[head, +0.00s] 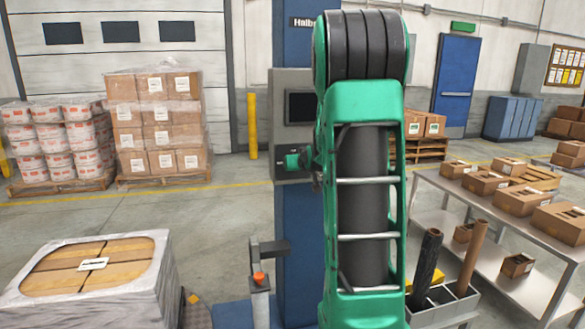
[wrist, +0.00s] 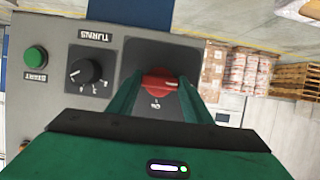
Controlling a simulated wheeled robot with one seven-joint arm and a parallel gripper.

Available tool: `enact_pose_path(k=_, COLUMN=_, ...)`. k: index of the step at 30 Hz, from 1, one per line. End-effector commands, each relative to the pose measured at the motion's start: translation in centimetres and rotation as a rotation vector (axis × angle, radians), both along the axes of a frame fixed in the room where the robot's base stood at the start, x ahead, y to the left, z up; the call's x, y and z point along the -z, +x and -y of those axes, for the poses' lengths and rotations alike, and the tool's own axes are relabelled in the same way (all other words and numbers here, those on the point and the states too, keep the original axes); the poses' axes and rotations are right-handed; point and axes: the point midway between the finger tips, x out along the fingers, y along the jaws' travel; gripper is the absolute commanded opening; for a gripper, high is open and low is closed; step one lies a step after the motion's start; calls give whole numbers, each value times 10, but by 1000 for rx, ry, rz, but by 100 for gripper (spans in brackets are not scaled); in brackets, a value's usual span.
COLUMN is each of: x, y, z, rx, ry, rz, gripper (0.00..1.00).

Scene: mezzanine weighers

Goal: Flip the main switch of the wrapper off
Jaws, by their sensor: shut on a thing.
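The main switch (wrist: 160,80) is a red rotary knob on a dark square plate of the wrapper's grey control panel (wrist: 40,112). It shows in the wrist view, which is upside down. A white mark on the knob points to the right there; a small label under it is too small to read. My gripper (wrist: 159,86) is shut on the knob, one green finger on each side. In the head view my gripper (head: 298,159) is at the lower part of the control box (head: 290,80), partly behind my arm. The knob is hidden there.
Beside the switch are a black TURNS dial (wrist: 86,72) and a green START button (wrist: 35,56). A wrapped pallet load (head: 95,270) stands front left. A metal bench with cartons (head: 520,196) stands at the right, near a holder with two tubes (head: 440,312).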

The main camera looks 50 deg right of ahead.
Motion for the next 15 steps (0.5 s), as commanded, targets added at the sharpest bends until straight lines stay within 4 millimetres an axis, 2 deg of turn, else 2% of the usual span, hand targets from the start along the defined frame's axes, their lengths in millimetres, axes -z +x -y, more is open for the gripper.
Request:
enact_pose_path(k=8, x=-2, y=4, z=-5, rx=-11, ry=-1, rz=4, gripper=23)
enact_pose_path(k=9, x=-2, y=4, z=-5, rx=-11, ry=-1, rz=4, gripper=50)
enact_pose_path(k=11, x=-2, y=4, z=-5, rx=-11, ry=-1, rz=4, gripper=64)
enact_pose_path(k=15, x=-1, y=3, z=-3, rx=-7, ry=-1, rz=3, gripper=64)
